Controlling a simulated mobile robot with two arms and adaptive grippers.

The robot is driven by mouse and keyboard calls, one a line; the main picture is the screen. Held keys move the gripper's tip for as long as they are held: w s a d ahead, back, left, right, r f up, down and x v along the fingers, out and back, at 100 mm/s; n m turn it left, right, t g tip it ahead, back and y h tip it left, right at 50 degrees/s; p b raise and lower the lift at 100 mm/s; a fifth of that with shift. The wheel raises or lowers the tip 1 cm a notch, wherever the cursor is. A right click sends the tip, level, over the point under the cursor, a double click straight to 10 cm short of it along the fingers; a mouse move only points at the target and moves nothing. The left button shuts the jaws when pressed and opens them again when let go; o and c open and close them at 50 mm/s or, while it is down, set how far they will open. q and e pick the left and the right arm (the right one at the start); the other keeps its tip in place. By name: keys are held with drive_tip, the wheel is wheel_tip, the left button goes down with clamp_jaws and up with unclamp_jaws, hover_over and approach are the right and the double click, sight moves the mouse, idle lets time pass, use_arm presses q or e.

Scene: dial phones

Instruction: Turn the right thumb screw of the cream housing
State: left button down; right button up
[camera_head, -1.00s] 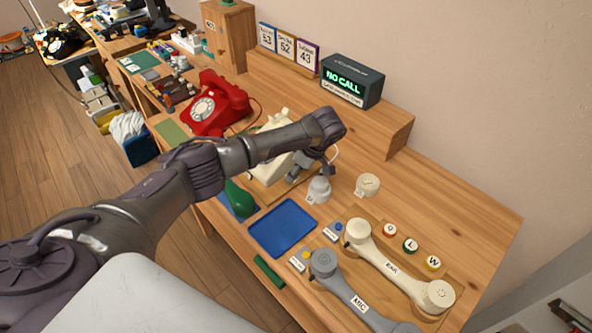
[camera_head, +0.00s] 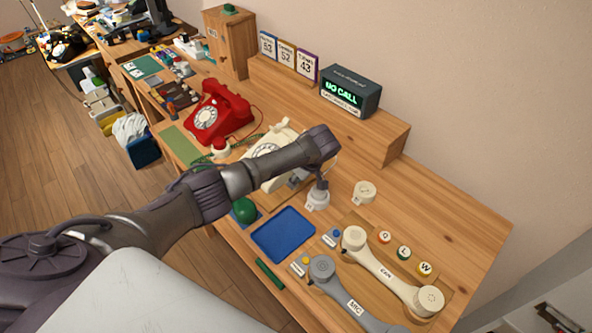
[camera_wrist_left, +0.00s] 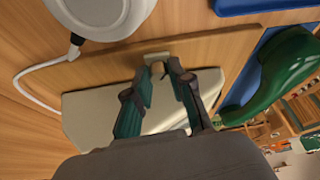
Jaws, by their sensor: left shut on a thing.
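The cream housing (camera_head: 266,165) stands on the table behind my left forearm, with its dial showing. In the left wrist view its pale body (camera_wrist_left: 85,115) lies beneath and behind the fingers. A small cream tab, the thumb screw (camera_wrist_left: 156,57), sits between the fingertips of my left gripper (camera_wrist_left: 158,68). The fingers are shut on it from both sides. In the head view my wrist and forearm hide the fingertips and the screw. My right gripper is in no view.
A grey-white round part (camera_head: 317,196) with a cable stands close to the left gripper. A green rounded thing (camera_head: 243,211) and a blue tray (camera_head: 284,234) lie in front. A red phone (camera_head: 222,112) stands behind. Handsets lie at right (camera_head: 385,272).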

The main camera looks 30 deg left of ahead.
use_arm(q)
drive_tip(key=m+p, duration=0.1)
drive_tip(key=m+t+p, duration=0.1)
drive_tip(key=m+p, duration=0.1)
drive_tip(key=shift+s+r+m+h+p, duration=0.2)
drive_tip(key=shift+m+h+p, duration=0.1)
drive_tip(key=shift+h, duration=0.1)
drive_tip(key=shift+f+m+t+p, duration=0.1)
drive_tip(key=shift+m+t+p, duration=0.4)
drive_tip(key=shift+m+p, duration=0.5)
drive_tip(key=shift+f+m+t+h+p, duration=0.1)
drive_tip(key=shift+m+t+h+p, duration=0.4)
drive_tip(key=shift+m, duration=0.9)
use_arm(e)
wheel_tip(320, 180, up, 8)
use_arm(q)
drive_tip(key=c, duration=1)
unclamp_jaws()
drive_tip(key=shift+a, duration=0.1)
